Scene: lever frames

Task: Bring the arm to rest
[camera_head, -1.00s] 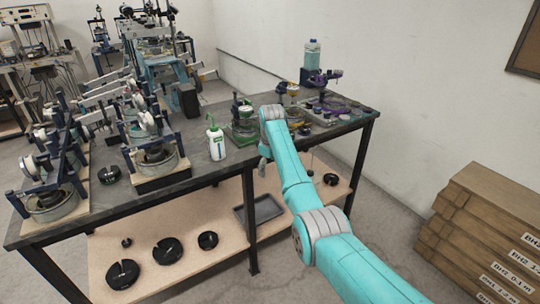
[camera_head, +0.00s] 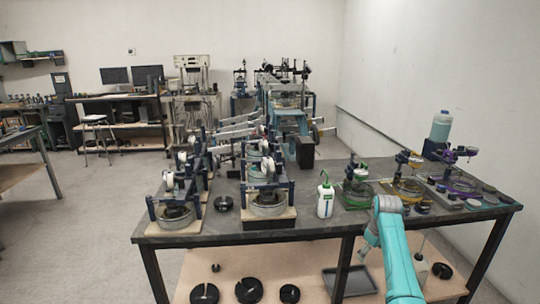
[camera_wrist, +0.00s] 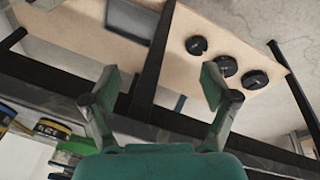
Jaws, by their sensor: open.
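My teal arm (camera_head: 398,262) reaches up from the lower right in the head view, bent in front of the workbench (camera_head: 335,218) near its front edge. The gripper end is small and partly hidden there. In the wrist view my gripper (camera_wrist: 166,85) has its two fingers spread wide apart, with nothing between them. Beyond the fingers the dark bench edge and the lower wooden shelf (camera_wrist: 225,32) show.
A white bottle with a green cap (camera_head: 325,198) and lever frames (camera_head: 268,185) stand on the bench. Black slotted weights (camera_head: 249,290) and a grey tray (camera_head: 352,281) lie on the lower shelf. Open floor (camera_head: 95,210) lies to the left.

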